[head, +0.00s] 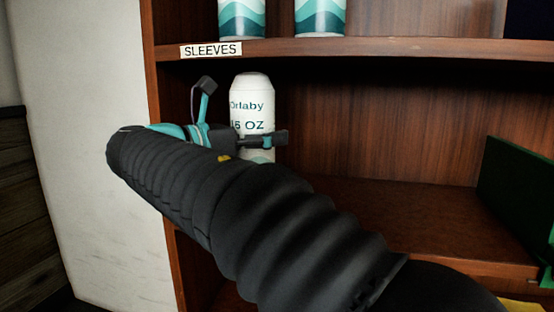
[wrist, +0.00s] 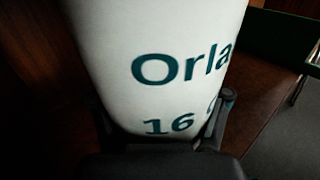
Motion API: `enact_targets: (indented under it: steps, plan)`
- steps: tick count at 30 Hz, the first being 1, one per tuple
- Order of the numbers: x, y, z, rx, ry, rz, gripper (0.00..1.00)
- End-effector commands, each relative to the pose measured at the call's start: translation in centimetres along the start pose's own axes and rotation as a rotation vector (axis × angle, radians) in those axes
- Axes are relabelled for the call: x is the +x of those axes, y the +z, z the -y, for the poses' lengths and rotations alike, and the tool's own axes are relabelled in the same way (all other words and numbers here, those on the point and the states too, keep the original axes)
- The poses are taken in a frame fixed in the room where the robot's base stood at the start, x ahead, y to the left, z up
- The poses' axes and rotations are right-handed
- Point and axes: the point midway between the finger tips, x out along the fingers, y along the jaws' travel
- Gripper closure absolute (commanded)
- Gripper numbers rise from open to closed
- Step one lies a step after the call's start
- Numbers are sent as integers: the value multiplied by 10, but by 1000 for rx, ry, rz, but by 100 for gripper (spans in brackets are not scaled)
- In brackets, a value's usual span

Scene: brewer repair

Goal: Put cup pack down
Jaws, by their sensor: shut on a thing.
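The cup pack (head: 252,98) is a white cylinder with dark teal lettering, and it stands upright in the head view. My gripper (head: 240,114) is shut on it at its lower half, with one finger seen at its left and one at its right. The pack is in front of the open shelf bay below the SLEEVES label. My arm hides its bottom, so I cannot tell whether it touches the shelf. In the wrist view the pack (wrist: 165,60) fills the middle between my gripper's fingers (wrist: 160,125).
The brown wooden shelf (head: 400,205) has free room right of the pack. Above it, a shelf board with the SLEEVES label (head: 211,50) holds two teal-and-white packs (head: 320,18). A green box (head: 518,195) stands at the right. A pale wall (head: 90,150) is at the left.

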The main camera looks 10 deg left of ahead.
Motion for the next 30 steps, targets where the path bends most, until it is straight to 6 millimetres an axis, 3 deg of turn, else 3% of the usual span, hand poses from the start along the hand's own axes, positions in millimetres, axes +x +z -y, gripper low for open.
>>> enact_targets:
  steps: [4,13,28,29,30]
  plan:
    - [10,-2,5,4,-2,1,75]
    - [6,-35,3,2,5,0,75]
    - [3,-37,2,1,11,1,75]
    - [2,-38,2,0,11,0,23]
    - [2,-37,2,0,11,0,13]
